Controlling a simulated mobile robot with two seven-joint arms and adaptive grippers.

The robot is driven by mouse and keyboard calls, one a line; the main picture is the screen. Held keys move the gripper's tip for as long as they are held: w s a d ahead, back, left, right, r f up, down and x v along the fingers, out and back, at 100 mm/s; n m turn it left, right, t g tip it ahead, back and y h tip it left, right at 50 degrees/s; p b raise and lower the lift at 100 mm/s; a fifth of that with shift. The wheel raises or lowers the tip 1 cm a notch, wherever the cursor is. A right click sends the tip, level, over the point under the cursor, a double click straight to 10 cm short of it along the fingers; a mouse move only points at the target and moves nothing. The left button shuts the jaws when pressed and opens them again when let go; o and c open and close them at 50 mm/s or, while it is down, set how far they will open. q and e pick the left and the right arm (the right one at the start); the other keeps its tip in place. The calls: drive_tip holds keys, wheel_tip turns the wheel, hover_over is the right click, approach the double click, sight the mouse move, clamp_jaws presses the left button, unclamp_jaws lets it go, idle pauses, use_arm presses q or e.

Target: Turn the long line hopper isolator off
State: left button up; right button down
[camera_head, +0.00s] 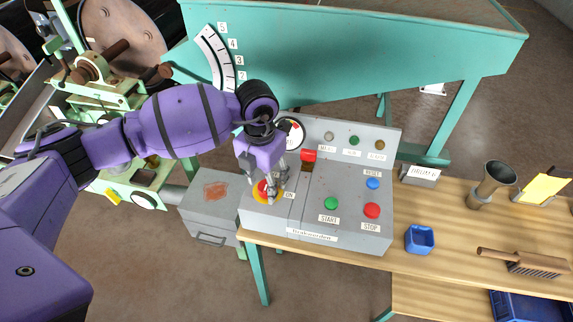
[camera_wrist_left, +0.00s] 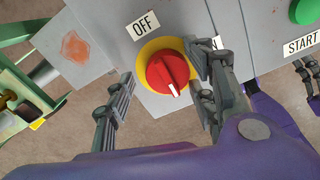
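The isolator is a red rotary knob (camera_wrist_left: 167,72) on a yellow disc (camera_wrist_left: 143,53), at the left of the grey control box (camera_head: 345,195). An OFF label (camera_wrist_left: 142,25) is at its upper left; the ON label (camera_wrist_left: 217,43) is at its right, partly hidden by a finger. The knob's white mark points down and slightly right in the left wrist view. My left gripper (camera_head: 271,190) is open, one finger on each side of the knob. The right finger is close to it, the left clearly apart; contact is unclear. Part of my right gripper (camera_wrist_left: 308,82) seems to show at the right edge.
The box carries a green START button (camera_head: 331,203), a red STOP button (camera_head: 372,210), a blue RESET button (camera_head: 373,183) and a red switch (camera_head: 308,156).

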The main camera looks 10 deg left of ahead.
sight(265, 185)
use_arm(q)
drive_tip(key=shift+s+d+f, duration=0.1)
drive_tip(key=shift+d, duration=0.05)
wheel_tip(265, 185, up, 12)
idle(0.6)
